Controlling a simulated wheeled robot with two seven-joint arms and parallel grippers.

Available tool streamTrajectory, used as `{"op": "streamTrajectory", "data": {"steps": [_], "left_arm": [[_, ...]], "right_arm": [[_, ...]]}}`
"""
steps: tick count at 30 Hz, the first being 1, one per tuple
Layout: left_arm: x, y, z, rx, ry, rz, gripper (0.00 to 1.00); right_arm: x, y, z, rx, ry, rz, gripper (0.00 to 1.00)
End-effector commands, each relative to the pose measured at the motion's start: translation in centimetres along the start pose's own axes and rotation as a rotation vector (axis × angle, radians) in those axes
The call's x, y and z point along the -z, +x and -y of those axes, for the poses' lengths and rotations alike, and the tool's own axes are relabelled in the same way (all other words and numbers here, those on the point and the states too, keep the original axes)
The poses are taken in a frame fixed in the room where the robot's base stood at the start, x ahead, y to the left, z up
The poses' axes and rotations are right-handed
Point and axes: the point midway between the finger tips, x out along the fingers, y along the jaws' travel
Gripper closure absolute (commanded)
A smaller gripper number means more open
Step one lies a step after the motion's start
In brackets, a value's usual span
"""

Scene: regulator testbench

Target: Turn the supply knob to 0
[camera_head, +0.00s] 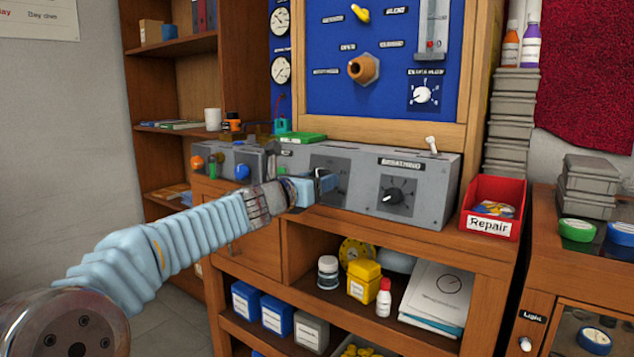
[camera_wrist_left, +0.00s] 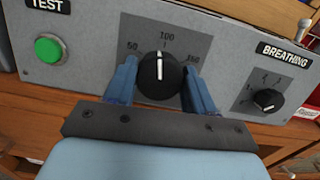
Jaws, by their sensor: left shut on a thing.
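The black supply knob (camera_wrist_left: 160,74) sits on a grey plate marked 50, 100 and 150 in the left wrist view. Its white pointer line points upward, close to the 100 mark. No 0 mark shows, and the label above this plate is out of the wrist view. My left gripper (camera_wrist_left: 160,88) has its two blue fingers on either side of the knob, shut on it. In the head view my left gripper (camera_head: 326,183) reaches the front of the grey console (camera_head: 428,212) and hides most of the knob. My right gripper is in neither view.
A BREATHING knob (camera_head: 394,195) is to the right, also seen in the wrist view (camera_wrist_left: 267,99). A green TEST button (camera_wrist_left: 48,49) is to the left. A red Repair bin (camera_head: 494,199) stands beside the console. Shelves with bottles and boxes are below.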

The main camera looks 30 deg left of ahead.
Motion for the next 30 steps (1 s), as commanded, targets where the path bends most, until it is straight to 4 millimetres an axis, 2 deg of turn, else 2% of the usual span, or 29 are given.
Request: {"op": "streamTrajectory", "data": {"steps": [30], "left_arm": [[-0.2,0.0,0.0,-0.196,-0.943,0.001,0.76]], "right_arm": [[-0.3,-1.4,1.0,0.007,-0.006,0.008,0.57]]}}
